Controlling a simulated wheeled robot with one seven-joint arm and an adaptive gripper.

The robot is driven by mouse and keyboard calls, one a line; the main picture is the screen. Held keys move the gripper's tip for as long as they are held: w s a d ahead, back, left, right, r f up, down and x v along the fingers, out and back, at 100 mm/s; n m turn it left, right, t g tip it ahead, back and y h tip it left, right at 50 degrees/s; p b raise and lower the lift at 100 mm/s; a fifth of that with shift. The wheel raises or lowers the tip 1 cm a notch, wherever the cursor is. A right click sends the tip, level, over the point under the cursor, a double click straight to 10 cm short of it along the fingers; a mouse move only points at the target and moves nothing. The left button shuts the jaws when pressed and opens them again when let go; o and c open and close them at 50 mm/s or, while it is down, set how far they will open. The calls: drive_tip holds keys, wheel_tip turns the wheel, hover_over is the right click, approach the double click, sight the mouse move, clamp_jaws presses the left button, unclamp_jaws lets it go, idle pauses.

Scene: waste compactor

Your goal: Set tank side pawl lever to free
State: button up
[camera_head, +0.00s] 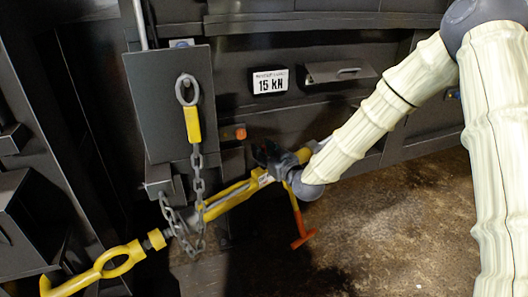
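A yellow ratchet tensioner (232,198) with a hook (118,260) at its lower left end runs diagonally up to the right in the head view. A yellow handle with an orange grip (302,238) hangs below its upper part. My gripper (268,160) is at the tensioner's upper right part, close over its ratchet area. Dark gripper parts cover that area, so I cannot make out the pawl lever or its setting. I cannot tell whether the fingers are open, shut or touching the tensioner.
A grey chain (197,185) hangs from a ring with a yellow link (193,124) on a dark box (160,98) and loops by the tensioner. A "15 KN" sign (270,81) and a small orange block (240,134) are on the dark wall. Brown floor (415,235) lies open at lower right.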

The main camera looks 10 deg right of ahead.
drive_tip(key=v, duration=1.2)
drive_tip(key=shift+d+f, duration=0.1)
drive_tip(key=s+f+m+g+h, duration=0.1)
drive_tip(key=s+f+g, duration=0.3)
drive_tip(key=f, duration=0.5)
drive_tip(key=s+f+m+g+h, duration=0.1)
drive_tip(key=s+f, duration=0.5)
drive_tip(key=f, duration=0.3)
drive_tip(key=s+f+m+g+h, duration=0.1)
drive_tip(key=s+f+g, duration=0.2)
drive_tip(key=s+f, duration=0.5)
drive_tip(key=s+d+f+m+g+h, duration=0.1)
drive_tip(key=s+d+f+g, duration=0.15)
drive_tip(key=s+f, duration=0.4)
drive_tip(key=s+d+f+m+g+h, duration=0.1)
drive_tip(key=s+f+g, duration=0.25)
drive_tip(key=s, duration=0.65)
drive_tip(key=s+d+f+m+g+h, duration=0.1)
drive_tip(key=s+f+g, duration=0.1)
drive_tip(key=s+f, duration=0.5)
wheel_tip(320, 180, up, 26)
drive_tip(key=p, duration=2.5)
drive_tip(key=shift+s+r, duration=0.25)
drive_tip(key=shift+d, duration=0.1)
